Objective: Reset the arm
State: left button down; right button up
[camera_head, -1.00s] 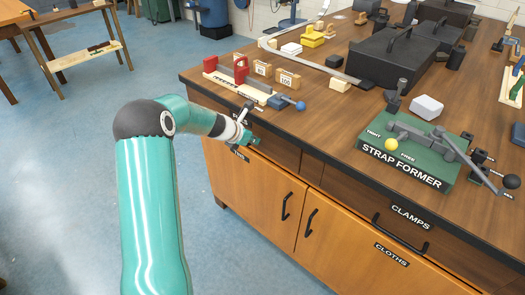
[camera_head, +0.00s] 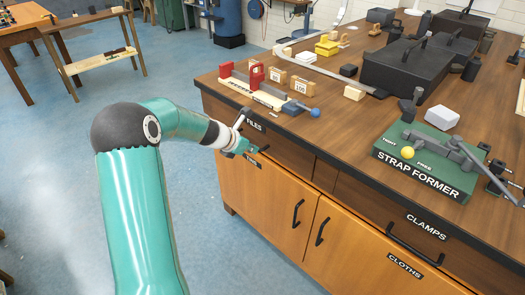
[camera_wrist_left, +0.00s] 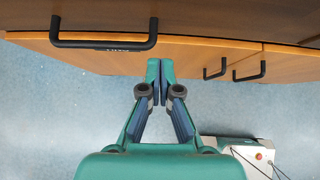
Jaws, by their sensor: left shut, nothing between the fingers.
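My left arm (camera_head: 135,200), teal with a dark elbow joint, reaches in from the left in the head view. Its left gripper (camera_head: 250,150) is by the left end of the wooden workbench, close to the drawer fronts. In the left wrist view the left gripper (camera_wrist_left: 153,70) has its fingertips together with nothing between them. The tips appear just in front of the orange-brown cabinet front (camera_wrist_left: 185,55); whether they touch it cannot be told. My right gripper is in neither view.
The workbench top (camera_head: 330,130) carries a green strap former (camera_head: 430,175), a red-ended fixture (camera_head: 255,75) and dark cases (camera_head: 415,65). Black handles (camera_head: 298,213) stick out from the fronts. A wooden stand (camera_head: 95,60) is at the back left. Blue floor (camera_head: 60,130) is open around the arm.

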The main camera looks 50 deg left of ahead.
pick_arm(q)
jog(key=v, duration=0.6)
jog(key=shift+d+r+p, duration=0.25)
jog(key=shift+d+p, duration=0.1)
jog(key=shift+p, duration=0.05)
jog(key=w+d+f+m+g+h+p, duration=0.15)
jog(key=d+f, duration=0.25)
jog(key=d, duration=0.4)
jog(key=w+d+f+m+g+h+p, duration=0.1)
jog(key=w+d+f+m+h, duration=0.15)
jog(key=d, duration=0.55)
jog(key=s+d+f+m+g+h+p, duration=0.1)
jog(key=s+d+f+m+g+p, duration=0.15)
jog(key=d+f, duration=0.6)
jog(key=s+d+f+m+g, duration=0.1)
jog(key=s+d+f+m, duration=0.1)
jog(key=s+d+m, duration=0.3)
jog(key=s+d+f+m+g, duration=0.1)
jog(key=s+d+f+m, duration=0.2)
jog(key=m, duration=1)
jog(key=s+d+f+m+g+p, duration=0.1)
jog(key=s+d+f+m, duration=0.2)
jog(key=s+d+m, duration=0.5)
jog(key=shift+s+d+f+m, duration=0.2)
jog(key=shift+s+d+m, duration=0.05)
jog(key=shift+s+m, duration=0.65)
